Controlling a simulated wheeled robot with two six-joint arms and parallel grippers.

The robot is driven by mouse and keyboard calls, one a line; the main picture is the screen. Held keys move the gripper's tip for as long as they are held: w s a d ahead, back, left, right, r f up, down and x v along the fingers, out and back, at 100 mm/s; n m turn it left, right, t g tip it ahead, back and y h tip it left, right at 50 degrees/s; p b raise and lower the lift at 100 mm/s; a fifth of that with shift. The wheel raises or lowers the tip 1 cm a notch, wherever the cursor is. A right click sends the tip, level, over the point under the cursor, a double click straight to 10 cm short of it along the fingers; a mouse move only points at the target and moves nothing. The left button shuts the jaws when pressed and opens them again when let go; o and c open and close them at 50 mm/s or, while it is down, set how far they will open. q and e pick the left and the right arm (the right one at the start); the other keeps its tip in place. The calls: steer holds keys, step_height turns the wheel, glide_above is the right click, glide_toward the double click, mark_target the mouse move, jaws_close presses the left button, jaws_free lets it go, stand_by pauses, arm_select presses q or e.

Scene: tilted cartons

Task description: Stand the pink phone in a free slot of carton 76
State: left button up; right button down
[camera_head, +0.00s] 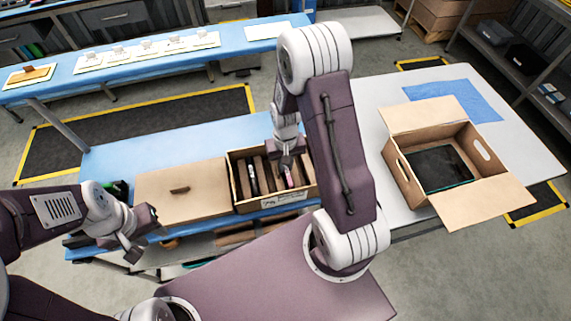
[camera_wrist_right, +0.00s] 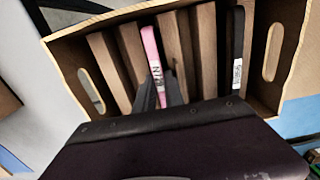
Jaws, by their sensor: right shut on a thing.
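The pink phone (camera_wrist_right: 151,50) is upright between brown dividers inside the open carton (camera_head: 240,197); its pink edge also shows in the head view (camera_head: 290,181). My right gripper (camera_wrist_right: 160,92) reaches down into the carton and is shut on the phone. Whether the phone touches the slot floor is hidden. A black phone (camera_wrist_right: 238,50) stands in another slot, towards the right in the wrist view. The carton's front label is too small to read for certain. My left gripper (camera_head: 143,236) is apart from the carton, at the left, empty with its fingers spread.
A closed brown box (camera_head: 182,190) stands left of the carton on the blue table (camera_head: 130,155). On the white table (camera_head: 375,105) at right, an open cardboard box (camera_head: 405,178) holds a dark item. A far blue bench (camera_head: 130,60) carries small trays.

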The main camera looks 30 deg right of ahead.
steer(key=shift+f, duration=0.3)
stand_by(0.5)
steer(key=c, duration=1.3)
jaws_free()
steer(key=shift+c, duration=0.2)
step_height(320, 180, up, 9)
steer(key=shift+r, duration=0.1)
